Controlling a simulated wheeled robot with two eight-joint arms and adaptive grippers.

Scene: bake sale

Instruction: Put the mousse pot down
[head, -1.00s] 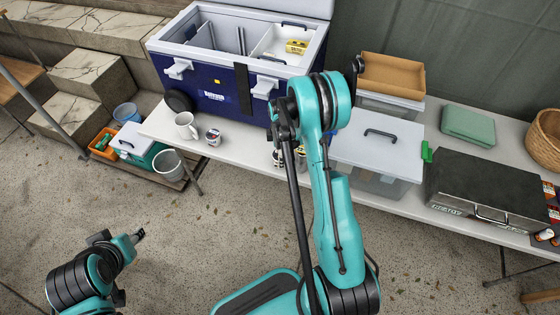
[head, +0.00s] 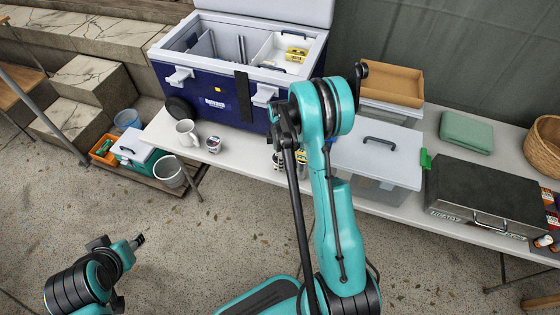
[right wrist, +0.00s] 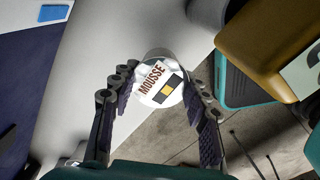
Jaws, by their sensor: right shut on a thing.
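The mousse pot (right wrist: 160,86) shows in the right wrist view with its white lid marked MOUSSE towards the camera. My right gripper (right wrist: 160,97) has a finger on each side of the pot and is shut on it. The white table (right wrist: 88,80) is beyond the pot in that view. I cannot tell the gap between pot and table.
A blue cooler (head: 215,103) stands open on the table (head: 240,166). A white mug (head: 187,132) and a small pot (head: 213,144) stand before it. Small pots (head: 278,160) are partly behind my arm. A lidded clear box (head: 378,155) is right of my arm.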

